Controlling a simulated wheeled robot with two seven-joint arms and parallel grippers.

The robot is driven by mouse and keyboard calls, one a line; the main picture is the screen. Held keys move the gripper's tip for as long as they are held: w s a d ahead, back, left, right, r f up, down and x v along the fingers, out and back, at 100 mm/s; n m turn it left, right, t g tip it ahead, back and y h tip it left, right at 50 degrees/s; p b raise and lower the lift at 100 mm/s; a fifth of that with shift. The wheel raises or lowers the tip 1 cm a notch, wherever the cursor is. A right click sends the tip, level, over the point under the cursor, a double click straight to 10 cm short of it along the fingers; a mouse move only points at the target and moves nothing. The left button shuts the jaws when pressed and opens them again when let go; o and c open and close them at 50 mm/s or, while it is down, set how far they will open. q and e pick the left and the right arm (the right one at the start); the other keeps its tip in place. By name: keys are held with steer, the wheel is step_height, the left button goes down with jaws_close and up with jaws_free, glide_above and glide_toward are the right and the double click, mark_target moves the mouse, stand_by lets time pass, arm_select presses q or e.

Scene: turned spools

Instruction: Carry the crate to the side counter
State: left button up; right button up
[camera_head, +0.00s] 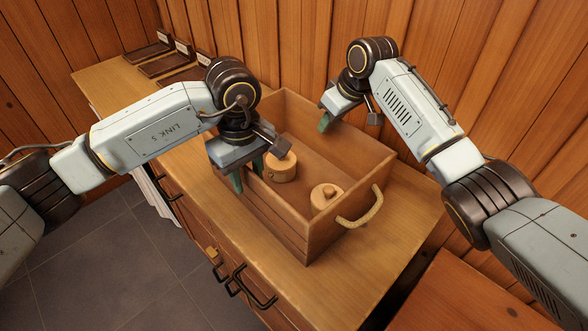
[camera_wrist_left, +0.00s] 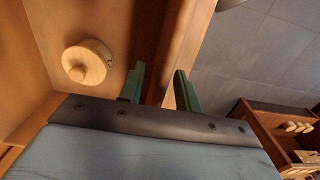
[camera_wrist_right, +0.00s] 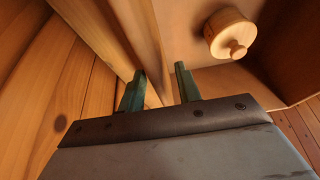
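The wooden crate (camera_head: 275,222) stands upright on a wooden counter (camera_head: 335,285), with a rope handle (camera_head: 362,211) on its right end. Two round wooden spools sit inside, one near the middle (camera_head: 281,170) and one near the right end (camera_head: 326,197). My left gripper (camera_head: 248,178) points down astride the near long wall, one finger inside and one outside; a gap shows in the left wrist view (camera_wrist_left: 160,85). My right gripper (camera_head: 326,122) is at the far long wall; its outer finger is hidden in the head view. The right wrist view shows its fingers (camera_wrist_right: 160,88) apart astride that wall.
Small dark labelled trays (camera_head: 165,62) lie at the counter's back left. A lower reddish wooden surface (camera_head: 465,300) lies at the bottom right; I cannot tell if it is the side counter. A plank wall (camera_head: 300,40) stands close behind. Tiled floor (camera_head: 110,260) is clear at the left.

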arm_select(q)
steer(key=shift+f, duration=0.65)
arm_select(e)
steer(key=shift+w+a+f, duration=0.15)
steer(key=shift+w+f, duration=0.05)
steer(key=shift+f, duration=0.45)
arm_select(q)
steer(key=shift+c, duration=0.3)
arm_select(e)
steer(key=shift+c, duration=0.3)
arm_select(q)
jaws_close()
arm_select(e)
jaws_close()
arm_select(q)
steer(key=shift+r, duration=0.1)
arm_select(e)
steer(key=shift+r, duration=0.15)
